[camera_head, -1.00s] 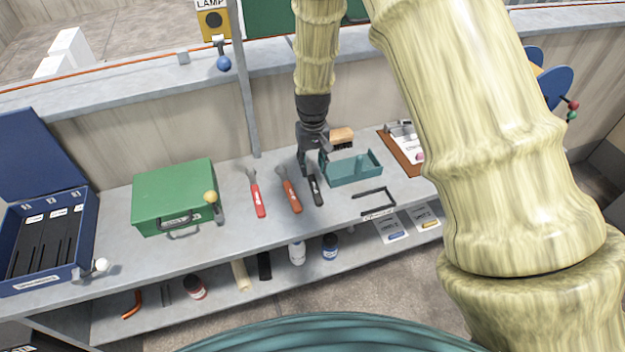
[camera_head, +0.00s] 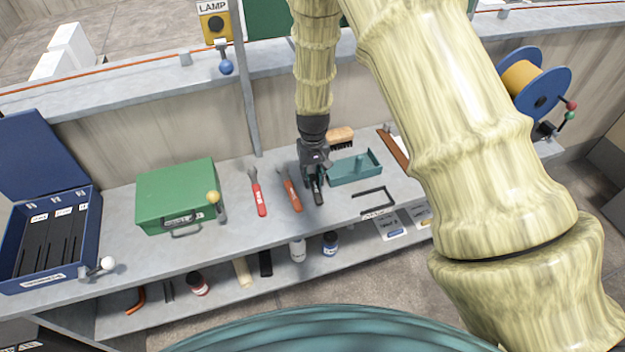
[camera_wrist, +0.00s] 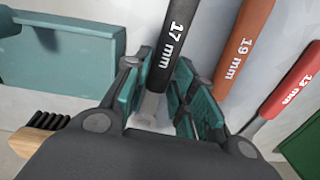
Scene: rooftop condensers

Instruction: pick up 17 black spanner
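The black spanner, marked 17 mm in the wrist view (camera_wrist: 178,35), lies on the grey bench top, its handle pointing toward the bench's front edge. In the head view its handle end (camera_head: 318,196) shows just below my gripper (camera_head: 315,172). In the wrist view my gripper (camera_wrist: 163,92) is open, with its teal-padded fingers on either side of the handle near the metal shank. I cannot tell whether either pad touches it.
The orange 19 mm spanner (camera_head: 292,192) lies close by on the left, then the red 13 mm one (camera_head: 258,195). A teal tray (camera_head: 372,172) and a brush (camera_head: 340,137) are close on the right. A green case (camera_head: 177,190) stands farther left.

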